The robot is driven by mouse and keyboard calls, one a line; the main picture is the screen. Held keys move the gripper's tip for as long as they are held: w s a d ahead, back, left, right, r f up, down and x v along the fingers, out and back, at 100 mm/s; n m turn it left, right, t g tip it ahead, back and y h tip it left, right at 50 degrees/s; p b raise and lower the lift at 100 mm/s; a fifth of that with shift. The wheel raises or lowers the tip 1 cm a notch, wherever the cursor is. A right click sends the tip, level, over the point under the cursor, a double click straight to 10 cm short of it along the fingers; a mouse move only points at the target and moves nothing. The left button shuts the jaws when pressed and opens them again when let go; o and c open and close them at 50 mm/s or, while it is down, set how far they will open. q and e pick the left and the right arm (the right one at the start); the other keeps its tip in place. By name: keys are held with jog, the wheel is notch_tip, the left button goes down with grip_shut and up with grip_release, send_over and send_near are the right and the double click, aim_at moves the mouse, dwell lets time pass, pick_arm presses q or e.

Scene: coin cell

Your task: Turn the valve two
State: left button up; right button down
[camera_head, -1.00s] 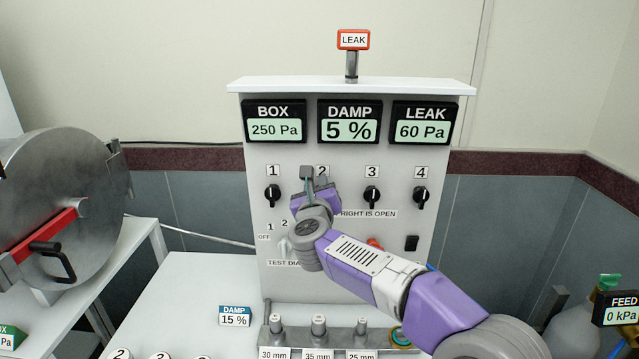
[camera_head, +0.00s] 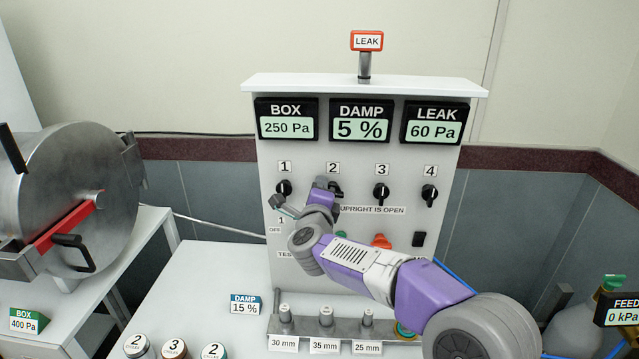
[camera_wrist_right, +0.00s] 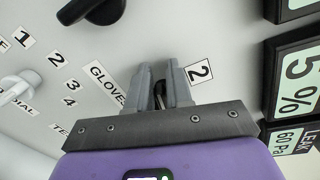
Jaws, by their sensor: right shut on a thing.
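The white panel (camera_head: 451,150) carries a row of black valve knobs. Valve two (camera_head: 335,188) sits under the label 2 and is partly hidden by my right gripper (camera_head: 322,190). The right wrist view shows my right gripper (camera_wrist_right: 168,88) with its grey fingers close together beside the label 2, shut on the black knob of valve two (camera_wrist_right: 160,92). How far the knob is turned cannot be read. The displays show BOX 250 Pa, DAMP 5 % and LEAK 60 Pa. My left gripper is not in view.
Valve one (camera_head: 284,188), valve three (camera_head: 381,193) and valve four (camera_head: 429,195) flank it closely. A white dial knob (camera_wrist_right: 12,88) is nearby. My right forearm covers the panel's lower middle. A rack with several posts (camera_head: 326,318) stands below. A steel drum (camera_head: 80,190) is at the left.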

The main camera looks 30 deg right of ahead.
jog(key=shift+s+d+f+n+p, duration=0.1)
jog(key=shift+d+f+n+p, duration=0.2)
jog(key=shift+n, duration=0.4)
jog(key=shift+d+f+n+p, duration=0.1)
jog(key=shift+f+n+p, duration=0.2)
jog(key=shift+n, duration=0.4)
jog(key=shift+h, duration=0.3)
jog(key=c, duration=1.3)
grip_release()
jog(key=o, duration=0.5)
jog(key=shift+s+d+r, duration=0.1)
jog(key=shift+s+d, duration=0.1)
jog(key=shift+d, duration=0.05)
jog(key=shift+w, duration=0.1)
jog(key=shift+w+a, duration=0.1)
jog(key=shift+a, duration=0.35)
jog(key=v, duration=0.7)
jog(key=shift+s, duration=0.3)
